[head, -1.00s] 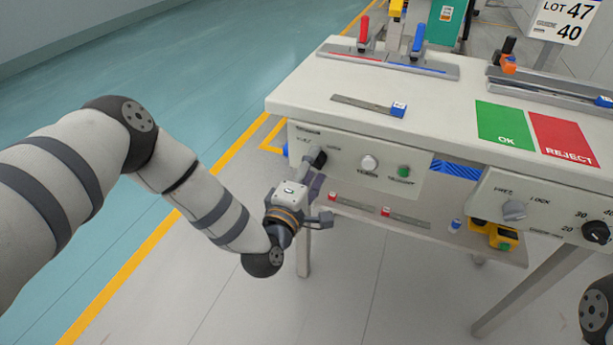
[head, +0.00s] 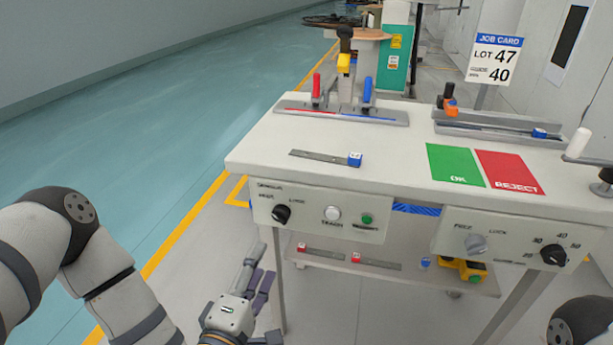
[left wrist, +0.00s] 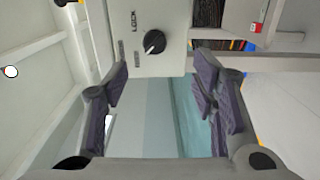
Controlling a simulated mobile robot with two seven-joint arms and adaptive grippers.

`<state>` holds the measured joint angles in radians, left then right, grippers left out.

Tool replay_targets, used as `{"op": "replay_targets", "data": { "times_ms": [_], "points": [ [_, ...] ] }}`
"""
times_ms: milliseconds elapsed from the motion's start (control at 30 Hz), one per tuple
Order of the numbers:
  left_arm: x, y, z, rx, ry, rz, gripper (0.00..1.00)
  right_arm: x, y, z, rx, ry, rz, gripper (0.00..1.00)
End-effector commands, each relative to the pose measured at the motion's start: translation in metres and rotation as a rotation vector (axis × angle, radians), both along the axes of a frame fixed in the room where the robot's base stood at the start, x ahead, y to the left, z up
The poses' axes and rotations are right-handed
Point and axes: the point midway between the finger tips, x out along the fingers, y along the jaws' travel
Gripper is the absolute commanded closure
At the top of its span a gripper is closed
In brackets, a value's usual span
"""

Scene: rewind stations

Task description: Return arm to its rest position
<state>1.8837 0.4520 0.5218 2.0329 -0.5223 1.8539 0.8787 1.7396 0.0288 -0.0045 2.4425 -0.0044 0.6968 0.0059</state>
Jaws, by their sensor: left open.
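My left gripper (head: 254,287) is low at the lower left of the head view, in front of the bench and below its left control panel (head: 318,212). It is open and empty, with dark finger pads apart; it also shows in the left wrist view (left wrist: 162,100). The black knob (head: 282,214) on the left panel is above the gripper and apart from it. In the left wrist view the knob (left wrist: 154,41) shows beyond the fingers, near the word LOCK. My right arm shows only as a dark joint at the lower right; its gripper is out of view.
The bench top (head: 300,140) holds a green OK mat (head: 455,166), a red REJECT mat (head: 506,173), a steel rule (head: 318,157) and a clamp rail (head: 340,112). A lower shelf (head: 325,262) holds more rules and a yellow device (head: 466,269). Open floor lies left.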

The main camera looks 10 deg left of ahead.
Motion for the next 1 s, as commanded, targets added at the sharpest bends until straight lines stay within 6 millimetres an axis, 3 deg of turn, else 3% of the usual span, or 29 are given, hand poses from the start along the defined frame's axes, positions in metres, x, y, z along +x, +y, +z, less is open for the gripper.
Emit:
{"op": "replay_targets", "data": {
  "times_ms": [67,133,233,300,400,533,600,700,1000],
  "points": [
    [-0.018,-0.017,-0.015,0.088,0.114,-0.082,0.47,0.007,0.000,0.009,0.000,-0.020,-0.001,0.60],
    [-0.055,-0.038,-0.042,0.247,0.299,-0.225,0.47,0.016,0.000,0.023,0.000,-0.051,-0.001,0.60],
    [-0.140,-0.049,-0.081,0.527,0.598,-0.500,0.47,0.034,0.000,0.044,0.000,-0.108,-0.004,0.60],
    [-0.207,-0.039,-0.095,0.702,0.786,-0.697,0.47,0.047,0.000,0.058,0.000,-0.149,-0.005,0.60],
    [-0.292,-0.007,-0.094,0.899,1.012,-0.948,0.47,0.063,0.001,0.075,0.000,-0.205,-0.007,0.60],
    [-0.367,0.032,-0.075,1.035,1.216,-1.181,0.47,0.078,0.001,0.089,0.001,-0.256,-0.007,0.60],
    [-0.389,0.046,-0.067,1.064,1.282,-1.253,0.47,0.081,0.001,0.092,0.001,-0.268,-0.008,0.60],
    [-0.404,0.054,-0.062,1.077,1.326,-1.304,0.47,0.082,0.001,0.093,0.001,-0.271,-0.008,0.60],
    [-0.407,0.054,-0.063,1.073,1.334,-1.312,0.47,0.080,0.001,0.091,0.001,-0.264,-0.008,0.60]
  ]
}}
